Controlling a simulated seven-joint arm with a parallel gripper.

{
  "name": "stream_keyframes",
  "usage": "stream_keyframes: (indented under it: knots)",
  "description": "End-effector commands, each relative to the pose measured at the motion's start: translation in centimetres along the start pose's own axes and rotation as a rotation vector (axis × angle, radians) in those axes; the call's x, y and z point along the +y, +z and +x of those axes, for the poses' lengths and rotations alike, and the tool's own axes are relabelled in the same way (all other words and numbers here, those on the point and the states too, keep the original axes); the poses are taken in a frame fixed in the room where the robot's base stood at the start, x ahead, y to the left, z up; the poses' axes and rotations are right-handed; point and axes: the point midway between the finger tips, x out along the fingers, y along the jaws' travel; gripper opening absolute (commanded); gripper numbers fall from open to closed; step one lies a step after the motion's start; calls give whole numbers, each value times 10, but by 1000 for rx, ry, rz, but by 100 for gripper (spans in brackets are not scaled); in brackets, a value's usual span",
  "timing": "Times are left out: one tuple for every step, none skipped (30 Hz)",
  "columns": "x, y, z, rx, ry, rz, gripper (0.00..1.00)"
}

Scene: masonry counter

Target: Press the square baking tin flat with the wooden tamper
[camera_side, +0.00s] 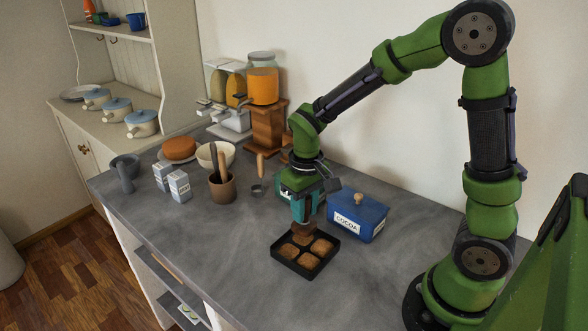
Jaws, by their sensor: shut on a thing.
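The square baking tin (279,261) is a dark, shallow tray on the grey counter, with several brown lumps (302,254) in it. My gripper (303,219) points down above the tin's far part. It is shut on the wooden tamper (304,231), whose brown lower end shows below the fingers. The tamper's end is at or just above the far part of the tin's contents; I cannot tell whether it touches. The tamper's upper part is hidden by my gripper.
A blue COCOA box (358,219) stands close right of the tin. Left stand a brown utensil crock (223,187), small cartons (179,186), a bowl, and a grey mortar (125,173). Jars and a wooden stand (268,127) are behind. The counter's front left is clear.

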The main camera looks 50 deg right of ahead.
Motion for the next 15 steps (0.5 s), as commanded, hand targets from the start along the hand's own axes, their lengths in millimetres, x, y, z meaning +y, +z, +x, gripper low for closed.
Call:
stream_keyframes:
  knots:
    - [0,0,0,0,0,0,0]
    - [0,0,0,0,0,0,0]
    - [0,0,0,0,0,0,0]
    - [0,0,0,0,0,0,0]
    - [-1,1,-1,1,0,-1,0]
    - [-4,4,-3,2,-1,-2,0]
    - [-8,8,-6,2,-1,-3,0]
    - [-11,12,-9,3,-1,-5,0]
    - [-17,19,-13,5,-2,-6,0]
    - [-21,24,-16,6,-1,-7,0]
    - [-24,29,-19,6,-2,-6,0]
    - [-28,35,-22,6,-2,-6,0]
    - [-30,39,-23,5,-1,-4,0]
    - [-32,42,-24,6,-1,-3,0]
    - [-33,45,-25,6,-1,-3,0]
